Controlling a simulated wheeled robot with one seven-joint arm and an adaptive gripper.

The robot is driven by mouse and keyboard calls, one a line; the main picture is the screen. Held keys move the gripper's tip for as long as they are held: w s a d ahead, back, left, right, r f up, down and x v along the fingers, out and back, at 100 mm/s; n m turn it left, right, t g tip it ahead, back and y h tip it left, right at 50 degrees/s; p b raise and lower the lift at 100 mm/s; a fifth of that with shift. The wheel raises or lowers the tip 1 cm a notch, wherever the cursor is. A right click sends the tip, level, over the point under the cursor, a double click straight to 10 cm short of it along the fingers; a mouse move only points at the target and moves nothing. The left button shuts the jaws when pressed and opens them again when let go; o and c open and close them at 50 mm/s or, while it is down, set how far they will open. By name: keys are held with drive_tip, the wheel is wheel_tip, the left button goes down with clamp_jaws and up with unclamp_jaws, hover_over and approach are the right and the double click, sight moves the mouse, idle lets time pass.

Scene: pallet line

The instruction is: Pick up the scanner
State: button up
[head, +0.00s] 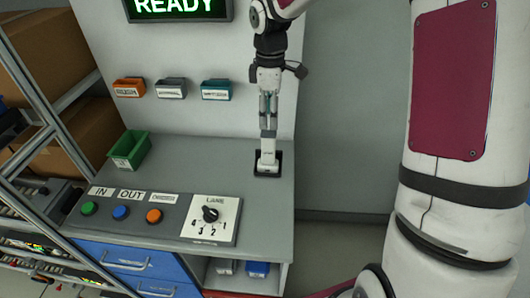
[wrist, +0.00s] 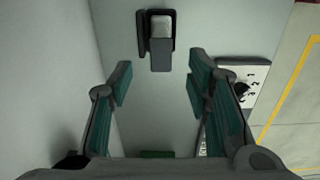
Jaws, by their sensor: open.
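The scanner (head: 267,157) is a small white and dark device standing in a black cradle (head: 259,172) on the right part of the grey bench top. In the wrist view the scanner (wrist: 161,25) shows at the top centre, pale with a dark grey part, inside its black holder. My gripper (head: 268,124) points down just above the scanner in the head view. In the wrist view my gripper (wrist: 160,82) is open, with nothing between its fingers, and the scanner lies beyond the fingertips. Whether the fingers touch the scanner cannot be told.
A panel with buttons and a lane dial (head: 210,215) lies at the bench front. A green bin (head: 128,150) stands at the left. Labelled orange, grey and teal bins (head: 216,90) hang on the back wall under a READY sign (head: 180,8). A shelf rack with boxes stands far left.

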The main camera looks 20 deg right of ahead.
sight(268, 151)
wheel_tip(268, 151, down, 9)
drive_tip(key=shift+w+r+p, duration=0.1)
drive_tip(key=shift+p, duration=0.3)
drive_tip(key=shift+a+f+p, duration=0.15)
drive_tip(key=shift+f+p, duration=0.55)
drive_tip(key=shift+f, duration=2)
clamp_jaws()
